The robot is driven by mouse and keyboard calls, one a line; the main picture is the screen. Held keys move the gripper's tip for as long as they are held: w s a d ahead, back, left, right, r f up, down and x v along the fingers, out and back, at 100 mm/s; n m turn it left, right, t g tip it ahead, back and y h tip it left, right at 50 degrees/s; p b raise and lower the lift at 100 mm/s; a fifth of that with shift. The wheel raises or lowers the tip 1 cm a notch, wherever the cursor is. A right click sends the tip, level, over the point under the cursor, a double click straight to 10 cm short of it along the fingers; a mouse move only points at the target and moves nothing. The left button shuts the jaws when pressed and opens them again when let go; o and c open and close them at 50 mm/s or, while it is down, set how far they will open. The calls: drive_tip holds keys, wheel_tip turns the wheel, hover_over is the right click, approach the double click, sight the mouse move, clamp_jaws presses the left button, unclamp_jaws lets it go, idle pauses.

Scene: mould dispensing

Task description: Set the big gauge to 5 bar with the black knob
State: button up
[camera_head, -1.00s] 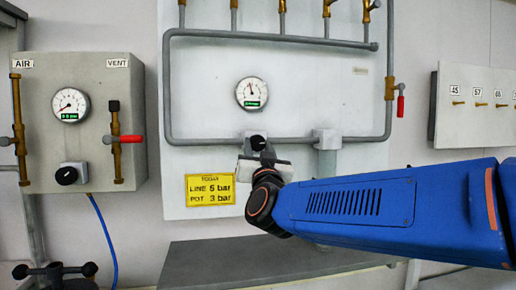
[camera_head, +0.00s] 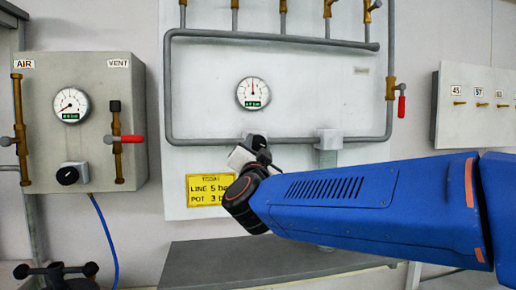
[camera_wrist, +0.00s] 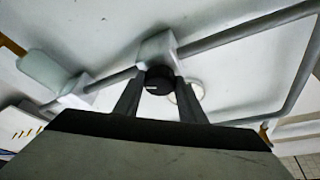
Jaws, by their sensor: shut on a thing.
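The big gauge (camera_head: 254,93) is on the white wall panel. Its needle points about straight up, and its small green readout is too blurred to read surely. The black knob (camera_head: 258,142) sits on a grey block on the pipe below it. In the wrist view the knob (camera_wrist: 158,80) lies between the two fingers of my gripper (camera_wrist: 160,84), with a white mark on its face. My gripper (camera_head: 263,155) is shut on the knob and looks tilted in the head view. In the wrist view the big gauge (camera_wrist: 195,90) is partly hidden behind a finger.
A yellow sign (camera_head: 203,190) reads LINE 5 bar, POT 3, partly covered by my wrist. At left, a grey box (camera_head: 90,150) carries a smaller gauge (camera_head: 70,104), another black knob (camera_head: 68,175) and a red-handled valve (camera_head: 130,139). A grey shelf (camera_head: 210,265) lies below.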

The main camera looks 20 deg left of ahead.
drive_tip(key=shift+m+h, duration=0.6)
drive_tip(key=shift+m, duration=0.7)
drive_tip(key=o, duration=1)
drive_tip(key=shift+o, duration=0.2)
drive_tip(key=shift+s, duration=0.1)
drive_tip(key=v, duration=1.7)
drive_tip(key=shift+s, duration=0.15)
drive_tip(key=shift+r, duration=0.1)
